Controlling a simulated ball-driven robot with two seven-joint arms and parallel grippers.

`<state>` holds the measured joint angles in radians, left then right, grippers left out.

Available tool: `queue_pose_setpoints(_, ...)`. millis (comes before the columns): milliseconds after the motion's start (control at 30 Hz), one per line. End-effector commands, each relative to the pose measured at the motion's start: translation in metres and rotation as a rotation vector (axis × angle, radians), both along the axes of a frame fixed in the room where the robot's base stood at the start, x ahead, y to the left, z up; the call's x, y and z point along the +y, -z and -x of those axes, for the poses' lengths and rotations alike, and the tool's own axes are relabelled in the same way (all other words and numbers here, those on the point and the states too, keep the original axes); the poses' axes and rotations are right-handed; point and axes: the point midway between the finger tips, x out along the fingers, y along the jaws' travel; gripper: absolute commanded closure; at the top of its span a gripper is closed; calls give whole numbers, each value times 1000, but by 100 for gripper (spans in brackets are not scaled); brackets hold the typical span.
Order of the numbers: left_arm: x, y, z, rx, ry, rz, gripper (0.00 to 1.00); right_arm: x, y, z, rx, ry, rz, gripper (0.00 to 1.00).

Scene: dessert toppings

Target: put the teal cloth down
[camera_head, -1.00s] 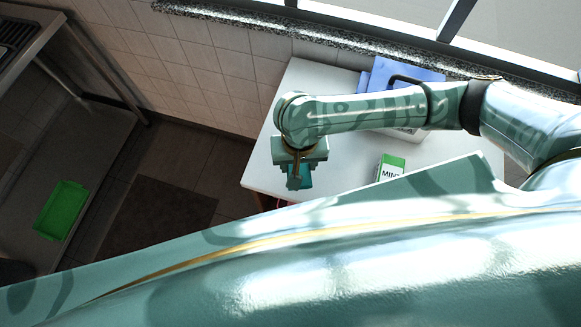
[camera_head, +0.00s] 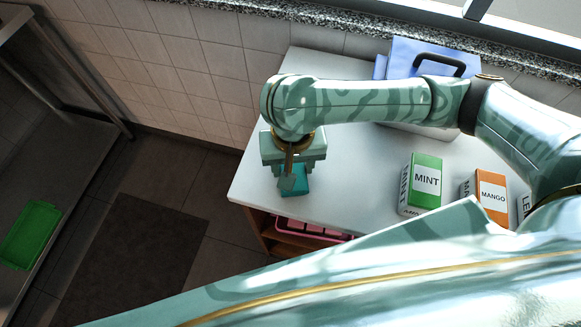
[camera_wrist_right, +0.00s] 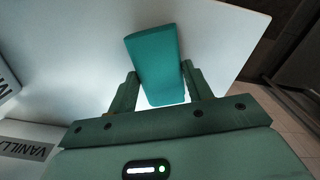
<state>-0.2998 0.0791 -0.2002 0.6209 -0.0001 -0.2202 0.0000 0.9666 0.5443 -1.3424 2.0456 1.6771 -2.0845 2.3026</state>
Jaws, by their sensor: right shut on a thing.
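The teal cloth (camera_head: 294,182) is a small folded block, held at the right gripper's fingertips over the left part of the white counter top (camera_head: 345,180). My right gripper (camera_head: 290,176) points down and is shut on the cloth. In the right wrist view the cloth (camera_wrist_right: 156,62) sits between the two fingers of the right gripper (camera_wrist_right: 160,82), with the white top behind it. I cannot tell whether the cloth touches the top. My left gripper is not in view.
A green MINT box (camera_head: 427,180) and an orange MANGO box (camera_head: 490,193) stand on the right of the top, with another box partly hidden beyond. A blue thing with a dark handle (camera_head: 440,66) is at the back. A pink crate (camera_head: 310,229) sits below. A green tray (camera_head: 30,235) is far left.

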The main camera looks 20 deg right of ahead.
Motion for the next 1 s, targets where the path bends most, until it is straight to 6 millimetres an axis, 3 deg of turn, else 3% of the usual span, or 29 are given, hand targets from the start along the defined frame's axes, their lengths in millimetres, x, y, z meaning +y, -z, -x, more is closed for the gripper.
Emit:
queue_pose_setpoints(67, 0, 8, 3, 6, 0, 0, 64, 0, 5, 0, 1, -1, -1, 71)
queue_pose_setpoints(467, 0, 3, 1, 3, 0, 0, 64, 0, 3, 0, -1, 2, 0, 71)
queue_pose_setpoints(500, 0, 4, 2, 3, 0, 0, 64, 0, 4, 0, -1, 1, -1, 42)
queue_pose_setpoints(567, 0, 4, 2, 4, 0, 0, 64, 0, 4, 0, -1, 1, -1, 28)
queue_pose_setpoints(867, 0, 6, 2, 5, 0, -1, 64, 0, 4, 0, -2, 0, -2, 28)
queue_pose_setpoints(1000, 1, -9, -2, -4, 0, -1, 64, 0, -19, -1, -8, 0, 0, 28)
